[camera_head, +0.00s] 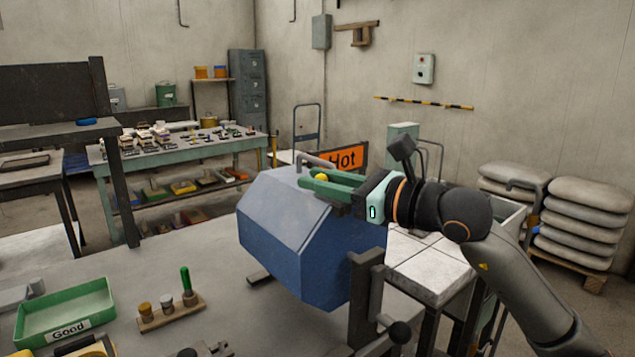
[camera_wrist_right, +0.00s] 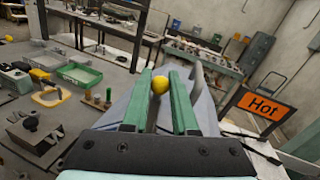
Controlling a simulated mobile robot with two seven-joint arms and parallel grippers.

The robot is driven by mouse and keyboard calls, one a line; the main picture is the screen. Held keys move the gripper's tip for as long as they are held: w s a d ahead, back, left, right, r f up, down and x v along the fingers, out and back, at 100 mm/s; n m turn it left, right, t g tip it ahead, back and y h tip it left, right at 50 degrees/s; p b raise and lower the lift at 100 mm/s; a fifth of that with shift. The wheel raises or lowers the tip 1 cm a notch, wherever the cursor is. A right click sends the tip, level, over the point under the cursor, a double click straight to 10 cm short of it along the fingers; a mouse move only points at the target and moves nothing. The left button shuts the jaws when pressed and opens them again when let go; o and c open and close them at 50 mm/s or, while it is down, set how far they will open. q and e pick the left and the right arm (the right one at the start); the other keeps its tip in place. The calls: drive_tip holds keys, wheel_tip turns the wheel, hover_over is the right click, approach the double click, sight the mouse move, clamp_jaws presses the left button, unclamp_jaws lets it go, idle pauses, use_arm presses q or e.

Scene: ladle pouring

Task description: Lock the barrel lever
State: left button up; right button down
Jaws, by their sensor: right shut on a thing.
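The blue many-sided barrel (camera_head: 290,225) sits above the grey bench in the middle of the head view. My right gripper (camera_head: 318,184) reaches in from the right over the barrel's top, its green fingers pointing left. The yellow knob (camera_head: 321,177) of the barrel lever shows at the fingers. In the right wrist view the knob (camera_wrist_right: 159,85) lies between the two green fingers, near their tips, and the gripper is shut on it. My left gripper is not in view.
A green "Good" tray (camera_head: 65,316) and a wooden rack (camera_head: 170,312) with a green-handled tool stand on the bench at left. An orange "Hot" sign (camera_head: 347,158) stands behind the barrel. A dark upright post (camera_head: 365,297) stands at the barrel's front right. A light tiled table (camera_head: 430,265) lies below my right arm.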

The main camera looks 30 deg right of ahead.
drive_tip(key=shift+d+m+h, duration=0.2)
drive_tip(key=shift+m+h, duration=0.3)
drive_tip(key=shift+h, duration=0.1)
drive_tip(key=c, duration=0.7)
unclamp_jaws()
drive_tip(key=shift+s, duration=0.1)
drive_tip(key=shift+s+d+f, duration=0.1)
drive_tip(key=shift+s+d, duration=0.05)
drive_tip(key=shift+s, duration=0.1)
drive_tip(key=b+v, duration=0.4)
drive_tip(key=v, duration=0.7)
drive_tip(key=shift+s, duration=0.4)
drive_tip(key=shift+f, duration=0.1)
